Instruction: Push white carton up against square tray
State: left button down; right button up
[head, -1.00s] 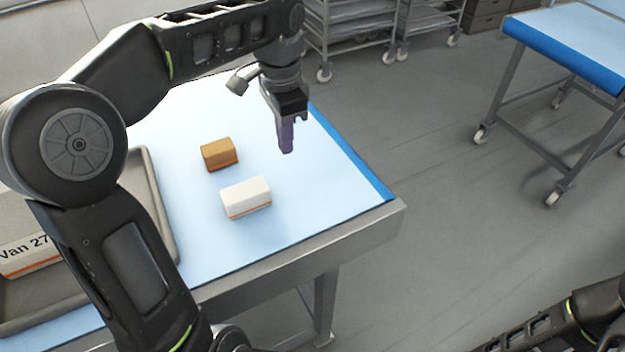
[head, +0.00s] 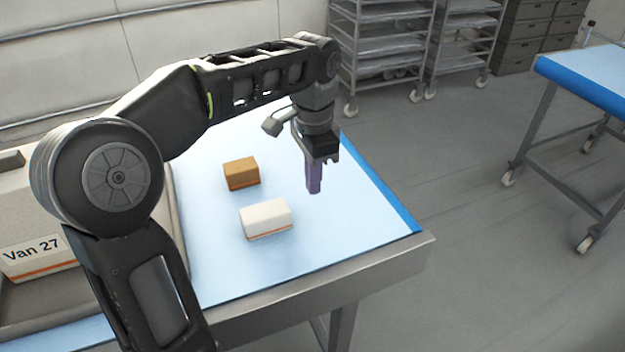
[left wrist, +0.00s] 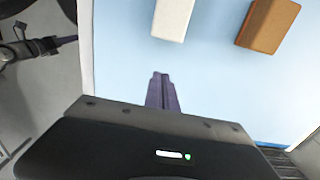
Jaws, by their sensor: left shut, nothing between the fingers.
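The white carton (head: 265,217), with an orange stripe low on its side, lies on the light blue table top. It also shows at the top of the left wrist view (left wrist: 173,17). The square tray (head: 176,235) is grey and stands left of the carton, partly hidden behind my left arm. Bare table top lies between carton and tray. My left gripper (head: 315,190) has purple fingers, shut and empty, pointing down to the right of the carton and apart from it. The fingers also show in the left wrist view (left wrist: 162,78).
A brown carton (head: 241,173) lies just behind the white one; it also shows in the left wrist view (left wrist: 267,25). A larger carton marked "Van 27" (head: 35,258) sits in the tray. The table's blue edge (head: 385,185) is right of my gripper.

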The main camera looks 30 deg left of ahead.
aim_at(266, 219)
pick_arm(q)
jog(key=f, duration=0.1)
jog(key=f+p, duration=0.1)
jog(key=f, duration=0.2)
jog(key=shift+s+a+f+p, duration=0.2)
jog(key=shift+s+f+p, duration=0.1)
jog(key=shift+f+p, duration=0.05)
jog(key=shift+s+a+p, duration=0.35)
jog(key=shift+s+a, duration=0.3)
jog(key=shift+s, duration=0.3)
jog(key=shift+s+a, duration=0.2)
jog(key=shift+s, duration=0.1)
jog(key=shift+s+a+f, duration=0.1)
jog(key=s+a, duration=0.2)
jog(key=s, duration=0.1)
jog(key=s+a, duration=0.2)
jog(key=s, duration=0.1)
jog(key=s+a, duration=0.2)
jog(key=s, duration=0.1)
jog(key=shift+s+a, duration=0.2)
jog(key=shift+w, duration=0.1)
